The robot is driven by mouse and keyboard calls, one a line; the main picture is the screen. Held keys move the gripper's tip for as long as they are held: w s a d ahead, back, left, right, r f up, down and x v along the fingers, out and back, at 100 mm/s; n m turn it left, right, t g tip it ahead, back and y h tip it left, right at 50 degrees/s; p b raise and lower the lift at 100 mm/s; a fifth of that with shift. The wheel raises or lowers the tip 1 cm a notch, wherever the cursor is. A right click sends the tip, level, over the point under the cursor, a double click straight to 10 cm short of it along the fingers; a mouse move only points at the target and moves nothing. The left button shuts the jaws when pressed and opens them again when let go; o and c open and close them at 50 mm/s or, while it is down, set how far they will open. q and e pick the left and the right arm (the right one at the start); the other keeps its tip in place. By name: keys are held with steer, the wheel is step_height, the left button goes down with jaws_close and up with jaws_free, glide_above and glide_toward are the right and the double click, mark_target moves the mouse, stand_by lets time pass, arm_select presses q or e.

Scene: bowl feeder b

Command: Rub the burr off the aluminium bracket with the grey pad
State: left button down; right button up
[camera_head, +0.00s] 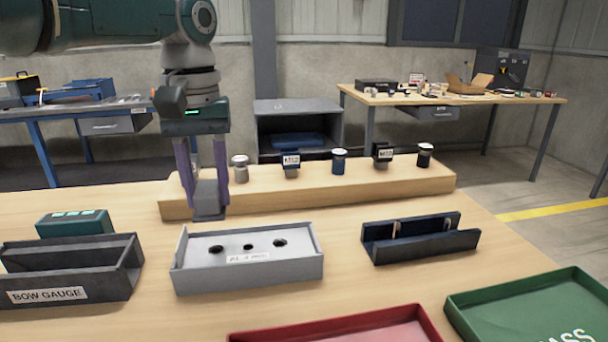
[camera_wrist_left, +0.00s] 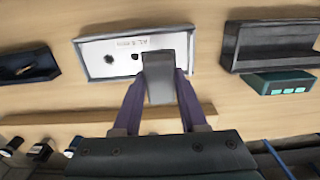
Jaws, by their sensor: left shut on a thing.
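My left gripper (camera_head: 206,190) points down, its purple fingers shut on a grey block-like pad (camera_head: 209,205). The pad also shows in the left wrist view (camera_wrist_left: 159,80), clamped between the fingertips. A pale aluminium plate with several dark holes, apparently the bracket (camera_head: 215,247), lies in a light grey open-topped holder (camera_head: 250,275) with a small label. The gripper and pad are behind the holder, seemingly above the table and apart from the bracket. In the left wrist view the pad covers part of the bracket (camera_wrist_left: 105,49). I cannot make out the burr. My right gripper is not in view.
A dark bow gauge (camera_head: 70,270) and a teal box (camera_head: 74,222) stand left. A dark slotted holder (camera_head: 420,241) stands right. Red (camera_head: 335,330) and green (camera_head: 530,295) trays lie in front. A wooden ledge (camera_head: 330,196) with several small items runs behind.

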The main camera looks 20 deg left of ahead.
mark_target(209, 212)
arm_select(q)
steer(key=shift+s+a, duration=0.1)
steer(key=shift+s, duration=0.05)
steer(key=shift+r+p, duration=0.1)
steer(key=shift+p, duration=0.35)
step_height(209, 212, down, 4)
steer(key=b, duration=0.3)
stand_by(0.9)
